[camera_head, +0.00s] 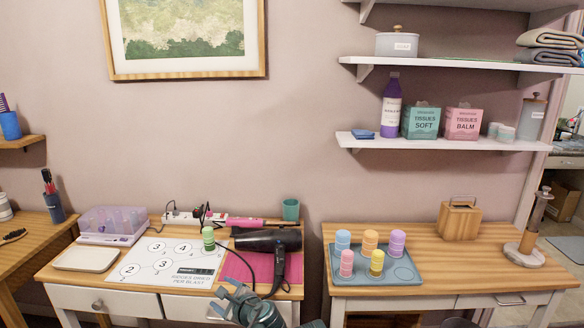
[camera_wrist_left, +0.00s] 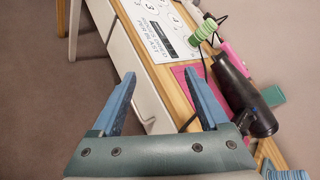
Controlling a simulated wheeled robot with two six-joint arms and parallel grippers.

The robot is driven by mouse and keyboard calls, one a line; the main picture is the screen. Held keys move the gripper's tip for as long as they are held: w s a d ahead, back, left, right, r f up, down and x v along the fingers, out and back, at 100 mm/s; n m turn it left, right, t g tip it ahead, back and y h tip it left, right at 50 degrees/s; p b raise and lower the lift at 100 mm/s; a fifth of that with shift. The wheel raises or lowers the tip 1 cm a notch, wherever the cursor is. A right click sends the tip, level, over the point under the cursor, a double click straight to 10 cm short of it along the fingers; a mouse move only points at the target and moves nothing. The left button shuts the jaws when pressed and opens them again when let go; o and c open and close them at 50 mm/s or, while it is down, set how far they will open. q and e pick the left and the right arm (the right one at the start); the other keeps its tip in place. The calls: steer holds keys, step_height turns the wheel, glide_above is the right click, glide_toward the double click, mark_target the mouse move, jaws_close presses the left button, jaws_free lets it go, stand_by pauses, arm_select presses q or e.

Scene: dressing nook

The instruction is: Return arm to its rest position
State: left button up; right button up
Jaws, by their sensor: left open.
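My left gripper (camera_head: 222,297) is at the front edge of the left table (camera_head: 110,275), below the dryer mat. In the left wrist view my left gripper (camera_wrist_left: 160,74) is open, with nothing between its fingers. The green-striped roller (camera_head: 208,238) stands upright on the white numbered sheet (camera_head: 150,268), apart from the gripper. The black hair dryer (camera_head: 268,241) lies on the pink mat (camera_head: 236,268), with its handle toward the front. My right gripper is not in view.
A power strip (camera_head: 182,217), pink styling iron (camera_head: 245,222), teal cup (camera_head: 290,209) and clear lilac box (camera_head: 112,224) line the table's back. A tray (camera_head: 402,275) with several rollers sits on the right table. A floor gap separates the tables.

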arm_select(q)
steer(key=s+d+r+n+g+h+p, duration=0.1)
steer(key=s+d+n+g+h+p, duration=0.2)
steer(key=s+d+n+g+p, duration=0.2)
steer(key=s+d+r+n+g+h+p, duration=0.2)
steer(key=s+d+n+g+h+p, duration=0.2)
steer(key=s, duration=1.1)
steer(key=d+n+g+p, duration=0.1)
steer(key=d+n+p, duration=0.2)
steer(key=n+p, duration=0.3)
steer(key=shift+s+d+r+n+g+h+p, duration=0.2)
steer(key=shift+s+n+g+h+p, duration=0.1)
steer(key=shift+n+g+p, duration=0.15)
